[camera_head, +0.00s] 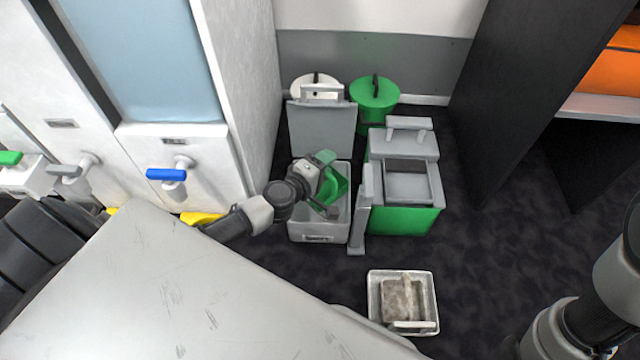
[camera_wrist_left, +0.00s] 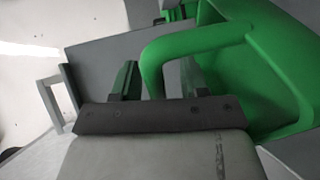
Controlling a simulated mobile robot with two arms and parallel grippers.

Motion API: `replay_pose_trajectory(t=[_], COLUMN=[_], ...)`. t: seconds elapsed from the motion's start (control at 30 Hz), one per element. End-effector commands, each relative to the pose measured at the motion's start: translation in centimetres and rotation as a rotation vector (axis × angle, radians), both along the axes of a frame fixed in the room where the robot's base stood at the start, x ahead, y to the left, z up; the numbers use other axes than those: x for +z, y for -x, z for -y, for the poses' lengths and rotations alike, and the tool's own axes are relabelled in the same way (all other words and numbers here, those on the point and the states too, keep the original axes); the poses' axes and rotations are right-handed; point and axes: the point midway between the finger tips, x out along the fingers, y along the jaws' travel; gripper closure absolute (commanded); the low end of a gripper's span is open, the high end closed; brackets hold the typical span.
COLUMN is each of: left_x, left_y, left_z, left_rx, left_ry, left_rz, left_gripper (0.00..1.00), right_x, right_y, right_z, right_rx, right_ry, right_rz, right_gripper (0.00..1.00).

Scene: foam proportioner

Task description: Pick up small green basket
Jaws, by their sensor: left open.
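The small green basket (camera_head: 338,183) sits inside an open grey bin (camera_head: 318,228) with its lid raised. Its green wall (camera_wrist_left: 265,65) and looped handle (camera_wrist_left: 195,42) fill much of the left wrist view. My left gripper (camera_head: 326,190) reaches into the bin at the basket. In the left wrist view my left gripper (camera_wrist_left: 158,80) is open, and the handle's curved end comes down between its two fingers without being clamped. The gripper hides part of the basket in the head view. My right arm shows at the lower right, but its gripper is out of view.
A green box with a grey top (camera_head: 405,220) stands right of the bin. A round green container (camera_head: 375,98) and a white one are behind. A white tray (camera_head: 433,318) with a block lies on the floor in front. Dispensers with taps stand left. Dark floor is clear right of the tray.

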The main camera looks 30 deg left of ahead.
Motion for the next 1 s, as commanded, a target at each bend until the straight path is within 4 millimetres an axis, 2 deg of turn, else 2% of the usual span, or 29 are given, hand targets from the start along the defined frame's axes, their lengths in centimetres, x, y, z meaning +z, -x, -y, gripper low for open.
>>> replay_pose_trajectory(t=[0.17, 0.2, 0.47, 1.0], left_x=[-0.01, 0.00, 0.00, 0.51], left_y=[0.00, 0.01, 0.02, 0.18], left_z=[0.01, 0.01, 0.02, 0.10], left_rx=[0.000, 0.000, 0.000, 0.000], left_ry=[0.000, 0.000, 0.000, 0.000], left_rz=[-0.001, -0.001, -0.001, -0.001], left_gripper=[0.56, 0.59, 0.99, 1.00], right_x=[0.11, 0.11, 0.09, 0.49], right_y=[0.00, 0.00, 0.01, 0.01], right_z=[-0.02, -0.02, -0.01, 0.06], right_rx=[0.000, 0.000, 0.000, 0.002], right_ry=[0.000, 0.000, 0.000, -0.003], right_rz=[-0.001, -0.001, -0.001, 0.000], right_gripper=[0.61, 0.61, 0.61, 0.61])
